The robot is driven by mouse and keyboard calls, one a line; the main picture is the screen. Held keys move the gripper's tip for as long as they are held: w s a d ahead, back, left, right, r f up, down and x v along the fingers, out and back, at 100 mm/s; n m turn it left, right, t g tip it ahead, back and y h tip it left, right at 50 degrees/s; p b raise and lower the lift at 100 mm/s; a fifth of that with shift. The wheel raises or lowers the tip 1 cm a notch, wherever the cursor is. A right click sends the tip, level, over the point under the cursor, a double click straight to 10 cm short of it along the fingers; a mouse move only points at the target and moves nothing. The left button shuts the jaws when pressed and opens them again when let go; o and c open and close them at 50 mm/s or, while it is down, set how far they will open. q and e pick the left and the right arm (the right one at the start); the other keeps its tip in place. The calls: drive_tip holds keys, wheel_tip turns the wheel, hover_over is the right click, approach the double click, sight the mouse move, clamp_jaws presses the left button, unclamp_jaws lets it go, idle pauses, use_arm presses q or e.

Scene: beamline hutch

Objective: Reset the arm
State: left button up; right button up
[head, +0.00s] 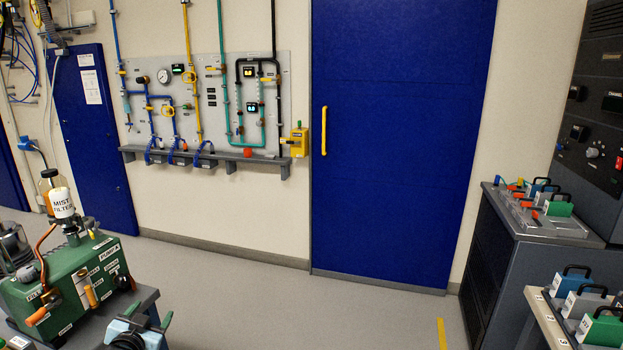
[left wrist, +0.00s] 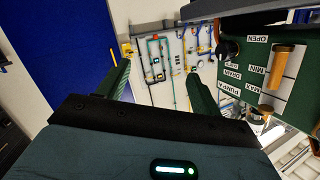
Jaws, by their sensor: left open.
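My left gripper (head: 150,315) shows at the bottom left of the head view, in front of the green pump unit (head: 75,285). Its two fingers are apart with nothing between them. In the left wrist view the open fingers (left wrist: 158,76) point toward the wall panel. The pump unit (left wrist: 260,100) also shows there, at the right, with a brass-coloured cylinder and labels. My right gripper is in neither view.
A bottle labelled mist filter (head: 63,204) stands on the pump unit. A wall panel (head: 290,95) carries pipes and gauges, beside a blue door (head: 400,140). Dark cabinets (head: 490,265) and cases with handles (head: 605,328) stand at the right. The middle floor (head: 330,310) is clear.

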use_arm(q)
drive_tip(key=s+d+f+g+h, duration=0.1)
drive_tip(key=s+d+f, duration=0.3)
drive_tip(key=s+f, duration=0.25)
drive_tip(key=s+d+f+g+h, duration=0.1)
drive_tip(key=s+d+f+g, duration=0.15)
drive_tip(key=s+f, duration=0.45)
drive_tip(key=s+d+f, duration=0.4)
drive_tip(key=s+f, duration=0.1)
drive_tip(key=s, duration=0.3)
drive_tip(key=s+d+f+g, duration=0.1)
drive_tip(key=s+d, duration=0.1)
drive_tip(key=s, duration=0.6)
drive_tip(key=s+d+f+n+g+h, duration=0.1)
drive_tip(key=s+d, duration=0.2)
drive_tip(key=s, duration=0.5)
drive_tip(key=s+d+f+g, duration=0.1)
drive_tip(key=s+d, duration=0.2)
drive_tip(key=s, duration=0.5)
drive_tip(key=shift+s+h, duration=0.2)
drive_tip(key=shift+h, duration=0.1)
drive_tip(key=shift+g, duration=0.25)
